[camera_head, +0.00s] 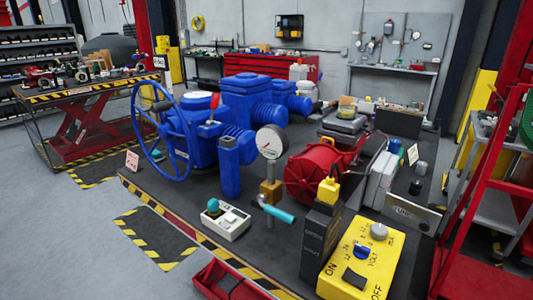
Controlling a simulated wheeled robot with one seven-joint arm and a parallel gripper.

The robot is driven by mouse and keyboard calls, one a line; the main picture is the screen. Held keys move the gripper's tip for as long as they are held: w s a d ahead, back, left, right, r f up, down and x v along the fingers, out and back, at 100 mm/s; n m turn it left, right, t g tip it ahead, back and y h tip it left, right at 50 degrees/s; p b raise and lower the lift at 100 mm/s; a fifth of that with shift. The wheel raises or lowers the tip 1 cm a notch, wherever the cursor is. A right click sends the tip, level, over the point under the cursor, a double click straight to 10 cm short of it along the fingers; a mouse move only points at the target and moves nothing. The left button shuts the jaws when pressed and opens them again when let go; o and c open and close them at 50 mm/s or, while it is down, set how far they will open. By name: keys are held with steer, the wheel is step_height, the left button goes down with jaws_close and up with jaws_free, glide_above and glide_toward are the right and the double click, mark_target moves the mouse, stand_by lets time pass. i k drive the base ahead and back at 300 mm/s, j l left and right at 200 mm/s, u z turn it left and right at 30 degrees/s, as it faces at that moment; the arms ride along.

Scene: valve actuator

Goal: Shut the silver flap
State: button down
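A silver plate with dark lettering (413,214), which looks like the flap, is at the right end of the dark workbench (265,255). It sticks out to the right from the lower end of a pale grey box (381,180) and appears swung open. Its hinge is too small to make out. My gripper is not in view.
Left of the flap are a black box (318,243), a yellow control box with knobs (362,262) and a red motor-like unit (312,172). The blue valve actuator with handwheel (205,135) fills the bench's left. A red frame (490,190) stands at right.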

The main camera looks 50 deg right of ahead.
mark_target(415, 215)
steer(key=z, duration=1.6)
steer(key=k+j+z, duration=0.1)
steer(key=k+z, duration=0.55)
steer(key=k, duration=0.15)
